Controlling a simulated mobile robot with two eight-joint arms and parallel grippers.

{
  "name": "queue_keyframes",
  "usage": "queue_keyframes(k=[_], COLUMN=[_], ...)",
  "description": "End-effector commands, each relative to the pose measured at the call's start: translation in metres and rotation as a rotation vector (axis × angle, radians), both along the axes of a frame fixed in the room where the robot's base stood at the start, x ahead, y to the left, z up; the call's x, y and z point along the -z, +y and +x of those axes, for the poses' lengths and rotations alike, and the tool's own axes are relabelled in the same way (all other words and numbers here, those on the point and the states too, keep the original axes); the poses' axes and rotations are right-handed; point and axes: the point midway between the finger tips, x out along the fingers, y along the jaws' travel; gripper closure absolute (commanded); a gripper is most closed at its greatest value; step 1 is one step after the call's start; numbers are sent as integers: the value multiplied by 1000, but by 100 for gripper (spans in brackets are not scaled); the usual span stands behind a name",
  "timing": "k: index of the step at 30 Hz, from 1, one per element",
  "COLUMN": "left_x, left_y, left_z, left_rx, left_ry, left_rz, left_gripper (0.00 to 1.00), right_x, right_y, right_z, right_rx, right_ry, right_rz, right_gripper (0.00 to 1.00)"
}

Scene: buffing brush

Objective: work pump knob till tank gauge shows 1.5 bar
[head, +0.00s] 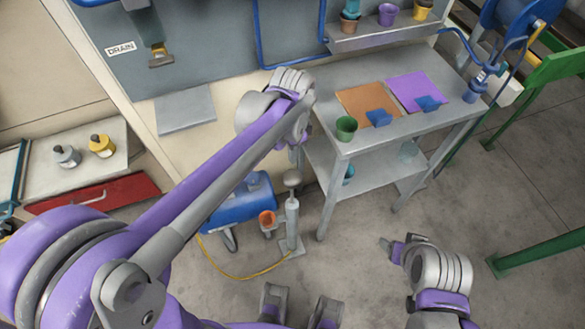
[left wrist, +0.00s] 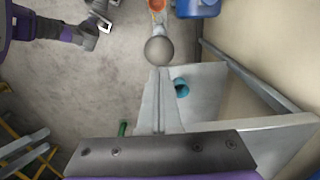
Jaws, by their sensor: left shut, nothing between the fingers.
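The hand pump (head: 291,218) stands upright on the floor, with a round grey knob (head: 292,178) on top. The blue tank (head: 238,206) lies beside it, and an orange-rimmed gauge (head: 267,218) is at its right end. The gauge reading is too small to tell. My left gripper (head: 297,155) is above the knob, shut and empty. In the left wrist view, the knob (left wrist: 159,51) shows just past the tips of the closed fingers (left wrist: 159,72); whether they touch is unclear. My right gripper (head: 390,246) hangs over the floor to the right, its opening unclear.
A grey table (head: 345,150) with a green cup (head: 346,128) and orange and purple mats stands right of the pump. A yellow hose (head: 235,275) lies on the floor. Green rails (head: 540,252) stand far right. Floor before the table is clear.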

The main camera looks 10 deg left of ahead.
Motion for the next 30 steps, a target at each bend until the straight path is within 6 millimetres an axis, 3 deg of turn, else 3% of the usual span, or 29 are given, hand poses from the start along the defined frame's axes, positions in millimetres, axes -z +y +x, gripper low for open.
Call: queue_keyframes(k=[6, 12, 30], left_x=[46, 69, 83], left_y=[0, 0, 0], left_z=[0, 0, 0], left_rx=[0, 0, 0], left_ry=[0, 0, 0], left_rz=[0, 0, 0], left_gripper=[100, 100, 100], right_x=[5, 7, 13], right_y=[0, 0, 0], right_z=[-1, -1, -2], right_rx=[0, 0, 0], right_ry=[2, 3, 5], right_rz=[0, 0, 0], right_gripper=[31, 31, 31])
